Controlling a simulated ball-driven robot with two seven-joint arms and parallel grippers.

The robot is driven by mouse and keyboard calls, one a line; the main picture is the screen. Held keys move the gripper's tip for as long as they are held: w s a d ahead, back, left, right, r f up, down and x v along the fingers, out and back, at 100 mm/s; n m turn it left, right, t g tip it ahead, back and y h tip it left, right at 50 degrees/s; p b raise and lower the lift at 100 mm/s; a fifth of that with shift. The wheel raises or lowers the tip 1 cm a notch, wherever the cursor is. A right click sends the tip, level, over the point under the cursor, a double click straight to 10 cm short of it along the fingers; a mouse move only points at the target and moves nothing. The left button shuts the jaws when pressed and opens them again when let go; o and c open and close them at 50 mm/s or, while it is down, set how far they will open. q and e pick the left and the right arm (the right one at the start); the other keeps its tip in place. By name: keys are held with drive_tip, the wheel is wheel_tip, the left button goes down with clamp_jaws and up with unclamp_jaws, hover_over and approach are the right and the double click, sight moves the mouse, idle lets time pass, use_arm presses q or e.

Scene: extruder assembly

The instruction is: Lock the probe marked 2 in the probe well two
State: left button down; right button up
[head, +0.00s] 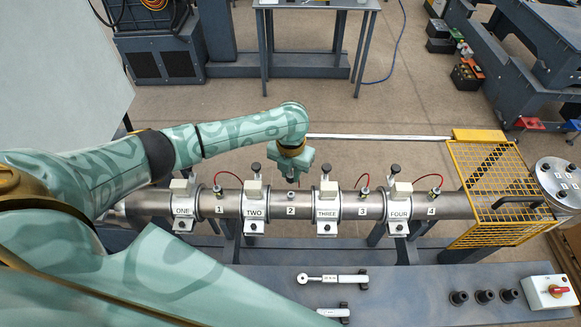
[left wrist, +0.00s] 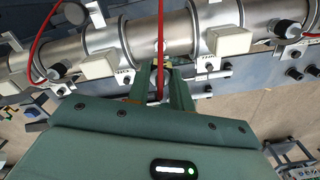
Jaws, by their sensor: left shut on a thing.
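My left gripper (head: 292,181) is directly above probe well two (head: 291,196), the fitting over the label 2 on the metal barrel (head: 462,205), between the clamps TWO and THREE. In the left wrist view my left gripper (left wrist: 162,70) is shut on the probe marked 2, whose red cable (left wrist: 160,35) runs between and past the fingers. The fingers hide most of the probe, and its mark cannot be read. Whether its tip is inside the well cannot be told. My right gripper is not in view.
Probes with red cables stand at wells 1 (head: 218,189), 3 (head: 364,192) and 4 (head: 435,191). Black-knobbed clamps stand between them. A yellow guard (head: 490,190) covers the barrel's right end. Two wrenches (head: 332,278), black sockets (head: 484,296) and a switch box (head: 549,292) lie on the front bench.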

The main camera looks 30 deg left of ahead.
sight(291, 183)
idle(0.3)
use_arm(q)
drive_tip(key=shift+f, duration=0.1)
drive_tip(key=shift+f+b, duration=1.85)
drive_tip(key=shift+f, duration=1)
drive_tip(key=shift+f+b, duration=0.65)
drive_tip(key=shift+f, duration=0.4)
drive_tip(key=c, duration=2)
unclamp_jaws()
clamp_jaws()
